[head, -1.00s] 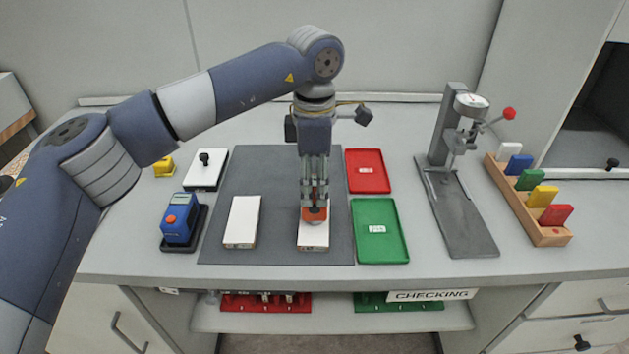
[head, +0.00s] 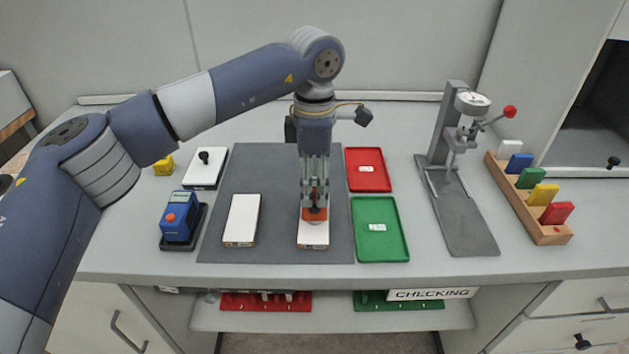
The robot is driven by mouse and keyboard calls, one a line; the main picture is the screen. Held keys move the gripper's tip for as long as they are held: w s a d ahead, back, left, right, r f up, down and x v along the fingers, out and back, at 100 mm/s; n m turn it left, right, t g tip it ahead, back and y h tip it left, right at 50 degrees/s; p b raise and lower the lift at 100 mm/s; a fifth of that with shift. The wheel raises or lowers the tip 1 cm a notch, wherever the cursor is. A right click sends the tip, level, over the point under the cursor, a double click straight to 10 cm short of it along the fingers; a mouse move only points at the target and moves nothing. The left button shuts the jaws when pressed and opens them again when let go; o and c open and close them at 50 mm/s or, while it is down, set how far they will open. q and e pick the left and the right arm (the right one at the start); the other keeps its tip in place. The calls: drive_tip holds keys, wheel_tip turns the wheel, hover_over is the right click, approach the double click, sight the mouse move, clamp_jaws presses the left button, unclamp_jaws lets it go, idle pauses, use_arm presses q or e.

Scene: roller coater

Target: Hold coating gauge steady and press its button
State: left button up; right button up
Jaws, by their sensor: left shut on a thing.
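My right gripper is not in view.
A second white block (head: 242,220) lies on the grey mat (head: 278,160). A blue device with an orange button (head: 179,218) stands left. Red (head: 353,180) and green (head: 358,250) trays, a grey stand with dial (head: 449,125) and a wooden rack (head: 550,236) are right.

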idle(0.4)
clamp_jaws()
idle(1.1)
